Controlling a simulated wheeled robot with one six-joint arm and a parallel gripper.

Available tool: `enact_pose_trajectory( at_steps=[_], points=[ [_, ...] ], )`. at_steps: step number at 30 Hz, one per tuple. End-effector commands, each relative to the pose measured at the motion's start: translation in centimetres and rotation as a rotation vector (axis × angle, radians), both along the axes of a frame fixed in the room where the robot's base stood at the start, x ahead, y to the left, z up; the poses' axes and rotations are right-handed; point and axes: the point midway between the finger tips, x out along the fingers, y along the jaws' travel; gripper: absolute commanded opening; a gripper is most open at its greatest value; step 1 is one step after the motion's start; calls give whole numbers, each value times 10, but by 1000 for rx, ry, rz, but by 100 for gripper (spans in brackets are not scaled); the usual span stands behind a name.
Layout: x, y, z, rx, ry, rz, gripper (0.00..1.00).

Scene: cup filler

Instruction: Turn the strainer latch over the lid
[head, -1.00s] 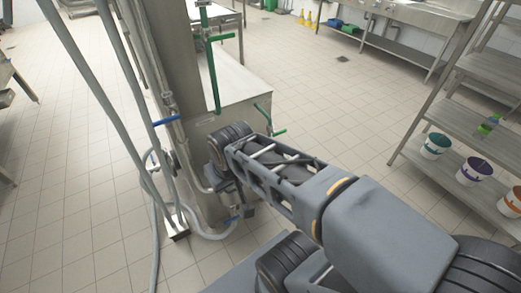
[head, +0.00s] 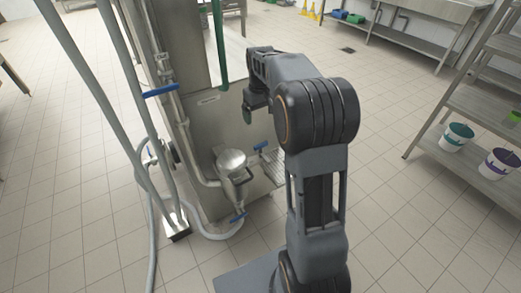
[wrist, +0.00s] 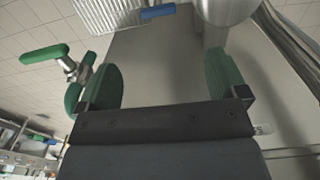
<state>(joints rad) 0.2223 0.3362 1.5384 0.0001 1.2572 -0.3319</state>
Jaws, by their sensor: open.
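The strainer (head: 231,172) is a round metal pot with a shiny lid (head: 231,158), low on the side of the steel machine. A small metal fitting (head: 241,178) shows at the lid's front edge; I cannot tell how the latch is turned. My gripper (head: 248,116) hangs above and slightly right of the strainer, apart from it. In the wrist view my gripper (wrist: 163,82) has its two green pads spread wide with nothing between them. A metal cylinder (wrist: 226,9), perhaps the strainer, is cut off at the top edge. The latch is not clear there.
A blue-handled valve (head: 260,147) and a ribbed tray (head: 273,162) are right of the strainer. Another blue handle (head: 237,218) is below it. A green-handled lever (wrist: 45,54) is close to my left pad in the wrist view.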

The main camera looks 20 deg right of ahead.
Motion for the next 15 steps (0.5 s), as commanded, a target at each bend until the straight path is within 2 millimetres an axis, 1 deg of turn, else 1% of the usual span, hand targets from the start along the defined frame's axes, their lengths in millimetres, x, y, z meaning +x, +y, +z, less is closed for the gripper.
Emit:
enact_pose_trajectory(
  at_steps=[1, 5, 8, 15],
  points=[
    [3, -3, -9, 1, 7, 0, 92],
    [6, -5, -25, 3, 13, 4, 92],
    [6, -5, -42, 2, 14, 4, 92],
    [6, -4, -89, 3, 13, 5, 92]
  ],
)
